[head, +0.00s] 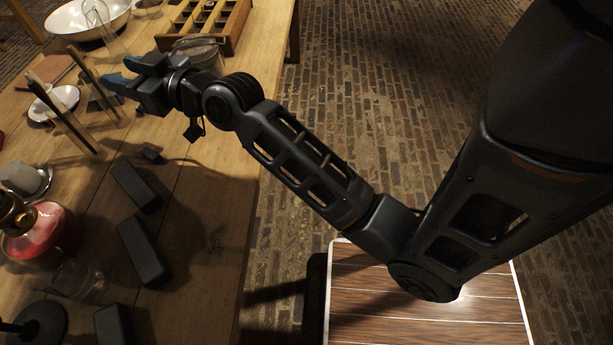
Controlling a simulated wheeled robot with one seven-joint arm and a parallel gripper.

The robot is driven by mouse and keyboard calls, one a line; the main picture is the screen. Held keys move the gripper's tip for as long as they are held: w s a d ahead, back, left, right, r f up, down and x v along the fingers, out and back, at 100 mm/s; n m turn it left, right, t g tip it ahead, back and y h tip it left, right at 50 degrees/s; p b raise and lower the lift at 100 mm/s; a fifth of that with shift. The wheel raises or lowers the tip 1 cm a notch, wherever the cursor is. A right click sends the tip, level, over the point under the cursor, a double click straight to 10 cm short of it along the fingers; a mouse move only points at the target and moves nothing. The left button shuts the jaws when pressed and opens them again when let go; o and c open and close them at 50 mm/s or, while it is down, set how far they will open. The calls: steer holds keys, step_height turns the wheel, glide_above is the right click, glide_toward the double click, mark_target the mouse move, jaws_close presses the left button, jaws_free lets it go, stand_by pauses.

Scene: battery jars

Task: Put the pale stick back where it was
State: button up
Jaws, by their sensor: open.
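My gripper (124,73) is open, with blue fingertips, above the left part of the wooden table. Nothing shows between its fingers. Two slanting sticks are close to its left. The nearer stick (58,112) looks dark with a paler edge. The farther stick (84,68) looks dark brown, and its lower part is close to or behind the fingers. Faint clear jars seem to stand around their lower ends. I cannot tell for sure which stick is the pale one.
Several dark blocks (134,186) lie on the table (205,215). A glass jar (203,50) is behind my wrist. The table's right side is mostly clear.

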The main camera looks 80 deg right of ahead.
steer(key=shift+n+g+y, duration=0.5)
steer(key=shift+g+y, duration=0.2)
steer(key=shift+y, duration=0.1)
steer(key=s+a+f, duration=0.3)
steer(key=s+a, duration=0.1)
steer(key=s, duration=0.1)
steer(key=s+a+f, duration=0.3)
steer(key=s+a, duration=0.1)
steer(key=s, duration=0.1)
steer(key=s+a+f, duration=0.3)
steer(key=s+a, duration=0.1)
steer(key=s, duration=0.1)
steer(key=shift+s+f, duration=0.1)
steer(key=shift+s, duration=0.05)
steer(key=s+a+r+y, duration=0.1)
steer(key=s+a, duration=0.2)
steer(key=s, duration=0.3)
steer(key=s+a+r+n+y, duration=0.1)
steer(key=s+a, duration=0.2)
steer(key=s, duration=0.3)
steer(key=s+a+r+n+g+y, duration=0.1)
steer(key=s+a, duration=0.1)
steer(key=s, duration=0.4)
steer(key=shift+a, duration=0.4)
steer(key=shift+s, duration=0.1)
steer(key=shift+r+p, duration=0.35)
steer(key=shift+p, duration=0.1)
